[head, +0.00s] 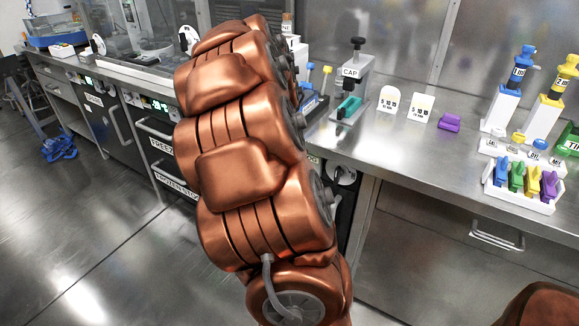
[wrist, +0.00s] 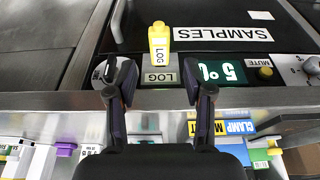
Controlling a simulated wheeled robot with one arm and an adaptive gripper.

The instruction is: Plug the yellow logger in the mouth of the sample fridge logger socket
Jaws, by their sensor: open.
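The yellow logger (wrist: 159,40), marked LOG, shows in the wrist view just beyond my fingertips. It stands at the fridge panel, above a grey LOG plate (wrist: 160,77). The socket mouth is hidden behind or under the logger, and I cannot tell how deep the logger sits. The sample fridge's dark door bears a SAMPLES label (wrist: 222,34). My gripper (wrist: 158,76) is open, its two dark fingers apart on either side of the LOG plate. The logger lies beyond the gap, with nothing visibly held. In the head view my copper arm hides this area.
A green display (wrist: 222,72) and MUTE button (wrist: 265,72) sit right of the plate, a dial (wrist: 104,72) left. The steel counter edge (wrist: 60,101) runs close by the fingers. On the counter stand a CAP press (head: 351,80) and a rack of coloured clips (head: 522,190).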

